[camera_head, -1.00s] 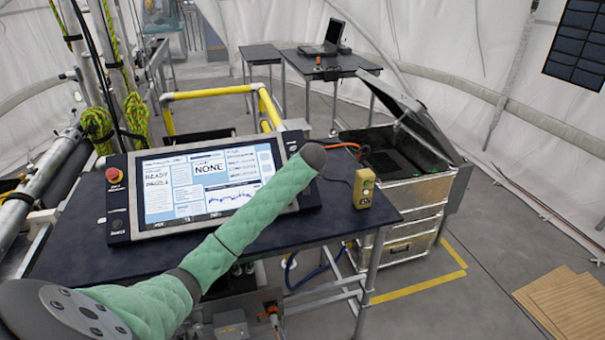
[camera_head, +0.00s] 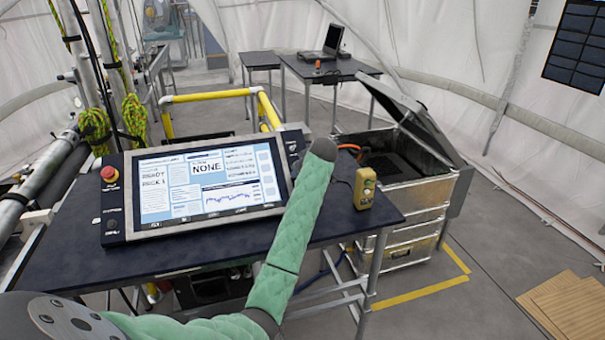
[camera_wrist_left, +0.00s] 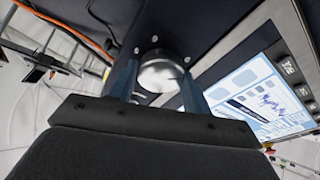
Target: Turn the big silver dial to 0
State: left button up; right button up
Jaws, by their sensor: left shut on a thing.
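The big silver dial (camera_wrist_left: 160,74) is round and shiny and sits on the dark panel beside the screen in the left wrist view. My left gripper (camera_wrist_left: 158,82) has its two blue fingers on either side of the dial and is shut on it. The dial's markings and setting cannot be read. In the head view my green left arm rises from the bottom left to the right end of the console (camera_head: 128,232), and hides the dial and gripper there. The screen (camera_head: 210,185) reads "NONE". My right gripper is not in view.
A red button (camera_head: 109,174) is at the console's left. A yellow handheld box (camera_head: 365,188) stands on the dark table (camera_head: 180,258) close to the right of my arm. An open metal case (camera_head: 415,192) is further right. An orange cable (camera_wrist_left: 60,28) runs nearby.

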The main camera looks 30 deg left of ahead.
pick_arm(q)
jog(key=shift+n, duration=0.8)
jog(key=o, duration=0.9)
jog(key=shift+o, duration=0.3)
jog(key=shift+d+r+b, duration=0.15)
jog(key=shift+d+b, duration=0.05)
jog(key=shift+b, duration=0.2)
jog(key=shift+b+v, duration=0.5)
jog(key=shift+v, duration=0.4)
jog(key=shift+b+v, duration=0.9)
jog(key=shift+v, duration=1.95)
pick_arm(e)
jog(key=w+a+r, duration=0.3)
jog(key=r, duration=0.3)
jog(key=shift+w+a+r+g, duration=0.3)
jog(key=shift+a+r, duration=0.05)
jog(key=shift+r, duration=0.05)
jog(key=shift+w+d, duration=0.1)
